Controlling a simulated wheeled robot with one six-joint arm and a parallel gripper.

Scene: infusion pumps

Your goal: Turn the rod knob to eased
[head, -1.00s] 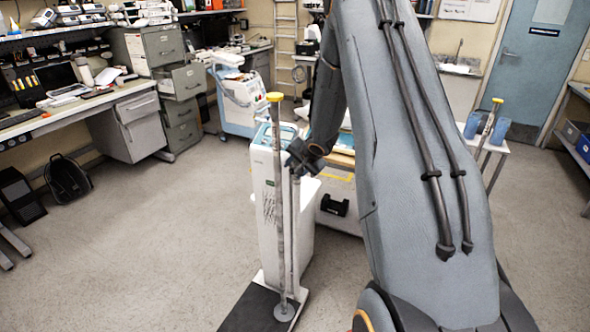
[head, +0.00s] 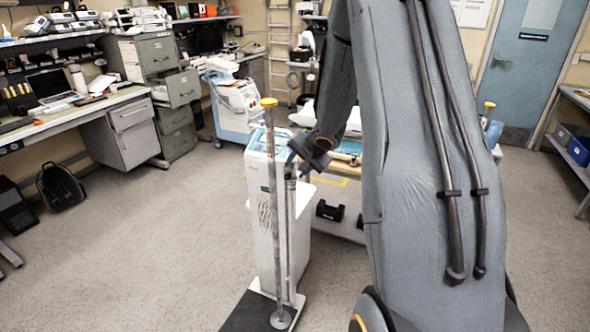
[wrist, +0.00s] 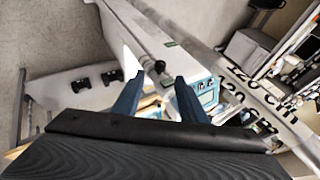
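A tall measuring rod with a yellow cap (head: 270,103) rises from a dark base plate (head: 248,314) in the head view. A thinner rod (head: 291,235) stands beside it. In the wrist view a grey rod (wrist: 138,35) ends in a small dark knob (wrist: 159,66), just past my fingertips and between them in the picture. I cannot read its setting. My gripper (wrist: 158,80) is open, its two blue fingers spread with nothing held between them. In the head view my gripper (head: 291,160) is small, dark and partly hidden, by the top of the thinner rod.
A white cabinet unit (head: 262,205) stands right behind the rods. A wheeled blue-and-white machine (head: 236,105) and a grey filing cabinet (head: 150,55) are farther back. A workbench runs along the left. The floor at left front (head: 130,240) is clear.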

